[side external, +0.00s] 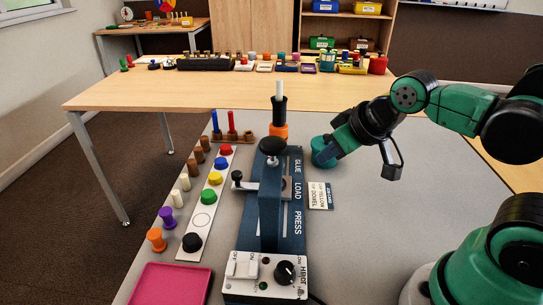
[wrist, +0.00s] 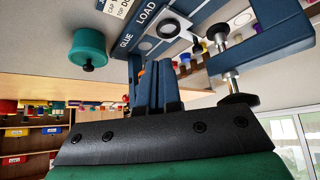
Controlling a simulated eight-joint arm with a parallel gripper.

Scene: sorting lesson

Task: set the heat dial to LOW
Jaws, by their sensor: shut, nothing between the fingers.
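The heat dial (side external: 285,272) is a round black knob on the white control panel (side external: 240,289) at the front of the blue press, in the side view. Its setting is too small to read for sure. The dial does not show in the wrist view. My gripper is well behind and to the right of the dial, apart from it, close to a teal pot. In the wrist view my gripper (wrist: 155,85) has its fingers together with nothing between them. In the side view its fingertips are hidden or unclear.
The blue press (side external: 269,205) with a black-knobbed lever stands between my gripper and the coloured pegs. The teal pot (wrist: 88,45) has a black knob. A white strip (side external: 196,238) with coloured buttons lies left; a pink tray (side external: 172,284) is front left. Grey tabletop right of the press is mostly clear.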

